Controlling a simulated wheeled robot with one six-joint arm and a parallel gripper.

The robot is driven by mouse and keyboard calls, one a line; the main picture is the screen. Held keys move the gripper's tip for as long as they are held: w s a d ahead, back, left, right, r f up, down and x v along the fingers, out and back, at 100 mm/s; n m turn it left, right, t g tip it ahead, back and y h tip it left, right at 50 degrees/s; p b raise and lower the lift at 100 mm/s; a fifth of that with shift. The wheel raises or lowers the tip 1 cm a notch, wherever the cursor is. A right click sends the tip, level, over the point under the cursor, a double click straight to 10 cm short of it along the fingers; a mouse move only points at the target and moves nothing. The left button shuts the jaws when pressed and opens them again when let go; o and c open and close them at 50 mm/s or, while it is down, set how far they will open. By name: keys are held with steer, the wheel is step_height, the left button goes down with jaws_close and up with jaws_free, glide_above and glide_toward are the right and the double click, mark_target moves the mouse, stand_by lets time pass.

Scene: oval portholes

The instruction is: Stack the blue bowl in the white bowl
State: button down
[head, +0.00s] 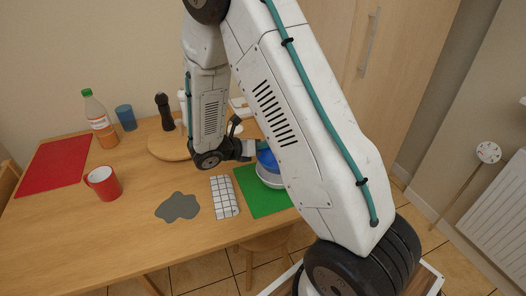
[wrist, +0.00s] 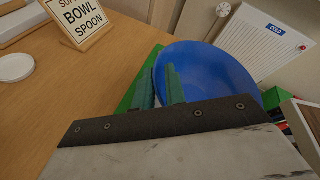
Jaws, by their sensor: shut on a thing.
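The blue bowl (head: 267,158) shows in the head view at the right end of the table, partly hidden by my arm. The white bowl (head: 269,178) is directly under it on the green mat (head: 265,204). I cannot tell whether the blue bowl rests in the white bowl or hangs just above it. My gripper (head: 256,147) is at the blue bowl's left rim. In the wrist view my gripper (wrist: 160,85) has its teal fingers on either side of the blue bowl's (wrist: 218,75) near rim, shut on it. The white bowl is hidden there.
A checked cloth (head: 224,197) and a grey patch (head: 178,207) lie left of the mat. A red mug (head: 103,183), bottle (head: 99,122), blue cup (head: 126,118) and pepper mill (head: 164,112) stand farther left. A sign (wrist: 82,20) stands on the table.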

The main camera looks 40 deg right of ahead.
steer(key=shift+f, duration=1.35)
steer(key=shift+f, duration=0.1)
steer(key=shift+f, duration=0.4)
steer(key=c, duration=1.4)
jaws_free()
steer(key=shift+c, duration=0.2)
steer(key=shift+r, duration=0.1)
